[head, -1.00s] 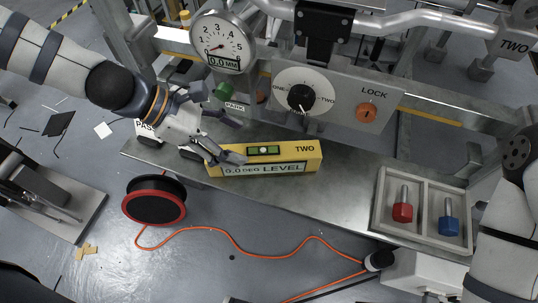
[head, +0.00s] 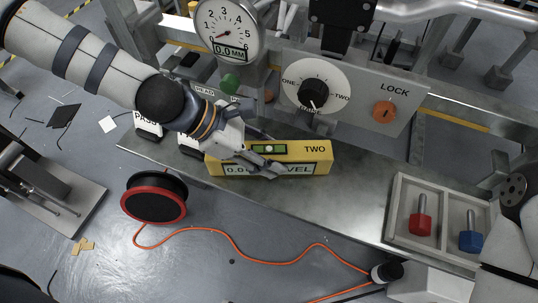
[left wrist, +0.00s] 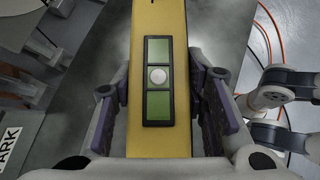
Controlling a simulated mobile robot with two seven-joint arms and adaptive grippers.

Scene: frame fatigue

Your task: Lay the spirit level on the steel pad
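The yellow spirit level (head: 318,166), marked TWO, lies flat on the steel bench top (head: 345,205). Its green vial window also shows in the left wrist view (left wrist: 158,80). My left gripper (head: 262,165) is over the level's left half and covers part of its label. In the left wrist view its fingers (left wrist: 160,105) stand on either side of the level, open, with narrow gaps beside it. I cannot make out a steel pad separate from the bench top.
A dial gauge (head: 228,30) and a panel with a knob (head: 313,94) and an orange LOCK button (head: 384,112) stand behind the level. A divided tray (head: 397,215) with red and blue pieces is at right. A cable reel (head: 153,198) lies on the floor.

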